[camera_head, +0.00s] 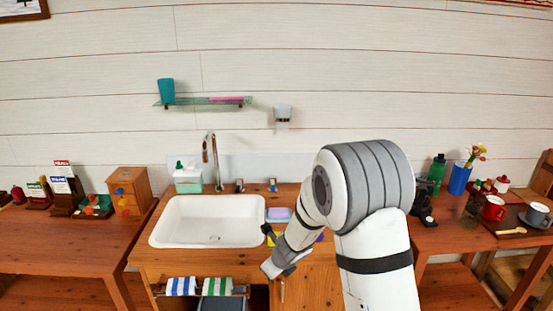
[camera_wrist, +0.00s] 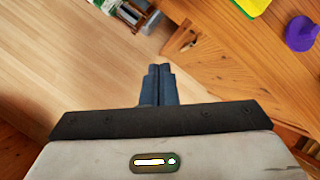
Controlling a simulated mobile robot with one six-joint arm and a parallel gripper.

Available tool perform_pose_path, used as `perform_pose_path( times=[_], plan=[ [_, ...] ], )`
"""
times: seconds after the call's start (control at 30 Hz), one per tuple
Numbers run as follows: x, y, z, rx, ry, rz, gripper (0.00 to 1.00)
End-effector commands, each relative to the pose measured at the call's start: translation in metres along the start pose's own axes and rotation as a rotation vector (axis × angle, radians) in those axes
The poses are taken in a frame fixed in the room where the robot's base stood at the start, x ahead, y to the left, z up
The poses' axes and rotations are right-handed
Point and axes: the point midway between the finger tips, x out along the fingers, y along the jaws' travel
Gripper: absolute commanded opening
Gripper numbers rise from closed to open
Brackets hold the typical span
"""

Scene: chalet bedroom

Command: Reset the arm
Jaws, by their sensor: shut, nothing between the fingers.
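My gripper (camera_wrist: 160,72) shows in the wrist view with its two dark fingers together and nothing between them. It points down past the front edge of the wooden washstand, with the wooden floor (camera_wrist: 70,70) below. In the head view my arm reaches forward from the lower right and bends down to the left, right of the white sink. My gripper's fingertips are hard to make out there.
The washstand holds a white sink (camera_head: 207,221) and a soap dish (camera_head: 279,214). Striped towels (camera_head: 200,286) hang at its front. A wooden side table (camera_head: 70,243) stands left. At right, another holds a green bottle (camera_head: 437,172) and red mug (camera_head: 493,208).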

Motion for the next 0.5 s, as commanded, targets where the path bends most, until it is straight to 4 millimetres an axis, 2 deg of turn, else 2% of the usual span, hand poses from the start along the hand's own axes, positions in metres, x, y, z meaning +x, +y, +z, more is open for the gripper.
perform_pose_path(
  times=[0.03, 0.17, 0.27, 0.37, 0.5],
  plan=[
    [-0.027, -0.002, 0.007, -0.122, -0.031, 0.010, 0.00],
    [-0.086, 0.003, 0.010, -0.478, -0.082, 0.041, 0.00],
    [-0.130, 0.009, 0.003, -0.752, -0.104, 0.055, 0.00],
    [-0.171, 0.017, -0.011, -1.025, -0.107, 0.066, 0.00],
    [-0.223, 0.028, -0.042, -1.399, -0.080, 0.086, 0.00]
  ],
)
